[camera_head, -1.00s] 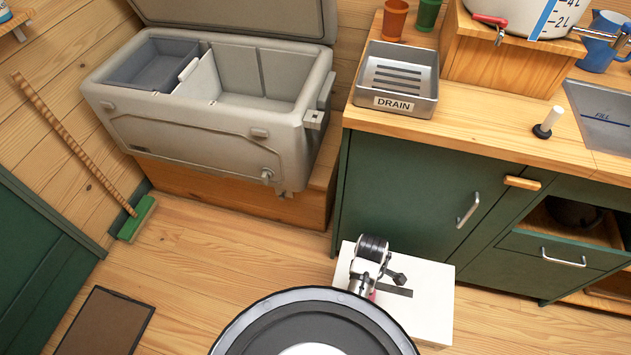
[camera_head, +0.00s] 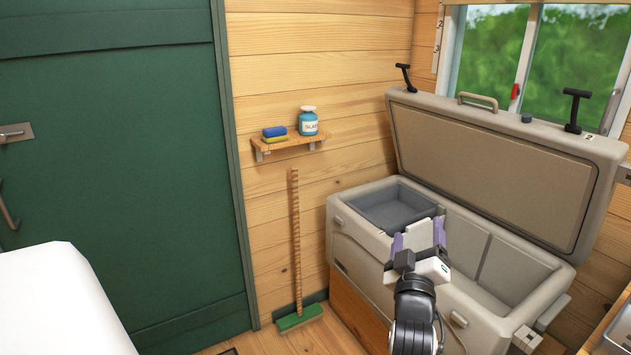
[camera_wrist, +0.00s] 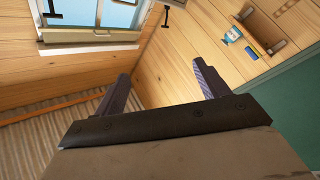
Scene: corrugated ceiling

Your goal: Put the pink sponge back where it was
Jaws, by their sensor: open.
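I see no pink sponge in either view now. In the wrist view the shelf (camera_wrist: 267,32) and the bottle (camera_wrist: 233,35) show at the upper right, between and beyond the right finger and the wall corner. My gripper (camera_head: 419,238) is open with nothing between its purple fingers. It appears in front of the cooler in the head view; its fingers also show in the wrist view (camera_wrist: 162,75).
An open cooler (camera_head: 350,232) with a grey inner tray (camera_head: 395,211) stands right, its lid (camera_head: 490,165) raised under the window. A broom (camera_head: 296,240) leans on the wall below the shelf. A green door (camera_head: 120,150) and a white surface (camera_head: 55,300) are left.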

